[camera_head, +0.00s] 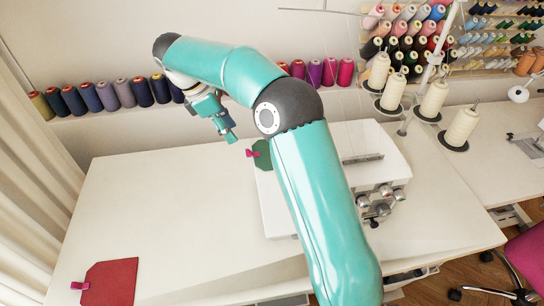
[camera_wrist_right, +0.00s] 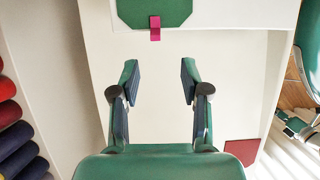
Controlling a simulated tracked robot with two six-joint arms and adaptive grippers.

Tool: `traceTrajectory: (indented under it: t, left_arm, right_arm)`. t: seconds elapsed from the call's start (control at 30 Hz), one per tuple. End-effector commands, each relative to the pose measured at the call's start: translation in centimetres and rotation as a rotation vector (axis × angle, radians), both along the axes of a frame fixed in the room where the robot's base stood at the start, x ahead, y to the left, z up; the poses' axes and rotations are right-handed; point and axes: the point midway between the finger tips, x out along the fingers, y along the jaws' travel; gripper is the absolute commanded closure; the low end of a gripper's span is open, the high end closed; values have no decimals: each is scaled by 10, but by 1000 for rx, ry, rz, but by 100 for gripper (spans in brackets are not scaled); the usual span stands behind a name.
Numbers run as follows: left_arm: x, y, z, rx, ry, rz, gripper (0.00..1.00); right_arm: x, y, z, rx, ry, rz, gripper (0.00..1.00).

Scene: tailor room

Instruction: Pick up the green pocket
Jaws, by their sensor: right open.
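The green pocket (camera_head: 263,155) lies on the white sewing machine in the head view, partly hidden behind my right arm. A small magenta clip or tab is on its edge. In the right wrist view the green pocket (camera_wrist_right: 152,10) is at the top, cut off by the frame, with the magenta tab (camera_wrist_right: 155,28) pointing toward my gripper. My right gripper (camera_head: 231,138) is just left of the pocket in the head view. In the right wrist view it (camera_wrist_right: 160,75) is open and empty, its fingers apart from the pocket. My left gripper is out of view.
A red pocket (camera_head: 110,283) with a magenta tab lies at the table's front left. The white sewing machine (camera_head: 278,215) stands right of the middle. Thread spools (camera_head: 125,93) line the back ledge. Cone spools (camera_head: 460,128) stand at the right. The left table (camera_head: 165,215) is mostly clear.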

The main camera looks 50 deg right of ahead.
Motion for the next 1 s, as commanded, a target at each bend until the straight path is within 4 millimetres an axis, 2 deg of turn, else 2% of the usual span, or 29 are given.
traceTrajectory:
  t: [0.03,0.2,0.47,0.8,1.0]
  left_arm:
    - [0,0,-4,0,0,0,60]
    - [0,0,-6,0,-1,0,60]
    - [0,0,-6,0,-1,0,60]
    - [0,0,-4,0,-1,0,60]
    - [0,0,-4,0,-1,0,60]
  right_arm:
    - [-4,-3,-12,0,4,0,54]
    - [-9,-11,-34,-1,1,1,54]
    - [-12,-16,-48,0,2,1,54]
    - [-17,-32,-88,0,2,1,54]
    - [-18,-33,-90,0,0,1,54]
